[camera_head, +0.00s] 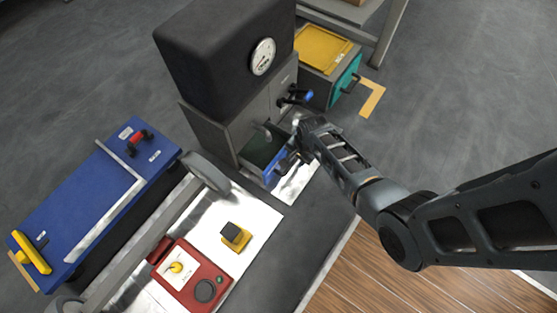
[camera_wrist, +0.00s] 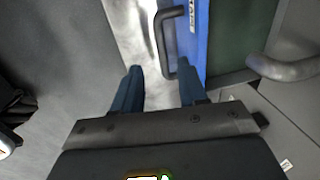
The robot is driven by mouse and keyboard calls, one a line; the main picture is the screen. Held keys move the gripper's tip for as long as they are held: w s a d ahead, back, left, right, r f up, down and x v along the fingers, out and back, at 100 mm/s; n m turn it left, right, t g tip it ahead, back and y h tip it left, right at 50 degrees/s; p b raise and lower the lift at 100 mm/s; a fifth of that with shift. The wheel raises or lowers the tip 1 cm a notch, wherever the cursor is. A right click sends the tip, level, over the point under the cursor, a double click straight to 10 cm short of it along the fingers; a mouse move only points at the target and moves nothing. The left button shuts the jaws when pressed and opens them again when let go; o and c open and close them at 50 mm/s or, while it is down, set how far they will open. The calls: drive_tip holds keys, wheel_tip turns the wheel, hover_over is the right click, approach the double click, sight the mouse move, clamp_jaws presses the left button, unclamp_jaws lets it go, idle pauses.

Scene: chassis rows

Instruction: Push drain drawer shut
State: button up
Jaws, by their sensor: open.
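The drain drawer has a blue front (camera_head: 271,175) and a dark green inside. It stands pulled out of the grey cabinet under the black machine, with its inside showing. In the wrist view the blue front (camera_wrist: 196,42) carries a dark bar handle (camera_wrist: 167,42) and a partly cut-off white label. My gripper (camera_head: 288,160) is at the drawer's front, on its right side in the head view. In the wrist view my gripper (camera_wrist: 160,92) is open, with nothing between its two blue fingers. The handle lies just beyond the fingertips; I cannot tell whether they touch.
A grey pipe (camera_head: 262,131) sticks out over the drawer. A black and blue valve handle (camera_head: 296,96) is on the cabinet. A teal-fronted drawer unit with a yellow top (camera_head: 322,48) stands behind. A red control box (camera_head: 190,279), yellow block (camera_head: 236,236) and blue cart (camera_head: 95,205) are at left.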

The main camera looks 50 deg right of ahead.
sight(290, 166)
drive_tip(key=f+b, duration=0.1)
drive_tip(key=f, duration=0.1)
drive_tip(key=w+f+b, duration=0.1)
drive_tip(key=f+b, duration=0.1)
drive_tip(key=f, duration=0.1)
drive_tip(key=f+b, duration=0.2)
drive_tip(key=shift+w+f, duration=0.35)
drive_tip(key=shift+f, duration=0.05)
clamp_jaws()
idle(0.4)
